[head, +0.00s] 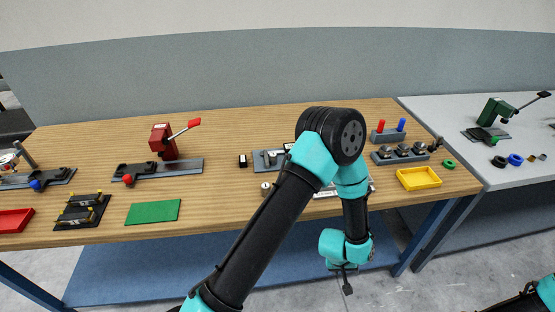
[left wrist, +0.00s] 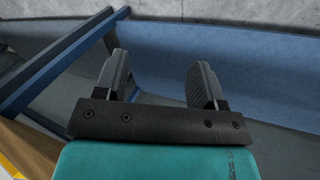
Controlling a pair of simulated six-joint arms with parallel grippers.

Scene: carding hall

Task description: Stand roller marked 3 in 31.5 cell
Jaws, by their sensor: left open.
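My left gripper (head: 345,279) hangs low in front of the table's front edge, below the tabletop. In the left wrist view its two fingers (left wrist: 160,75) stand apart with nothing between them. A small pale round piece (head: 265,187) stands on the table just left of my left arm; I cannot read any mark on it. A light-coloured holder (head: 328,193) lies behind my arm and is mostly hidden; its cells and labels cannot be read. I cannot pick out the roller marked 3 or the 31.5 cell. My right gripper is out of view.
A yellow tray (head: 419,178) and a grey block with dark round tops (head: 402,154) are right of my arm. A green mat (head: 153,211), a red-handled press (head: 164,142) and a red tray (head: 14,220) are left. A blue lower shelf (left wrist: 240,65) lies beyond my left fingers.

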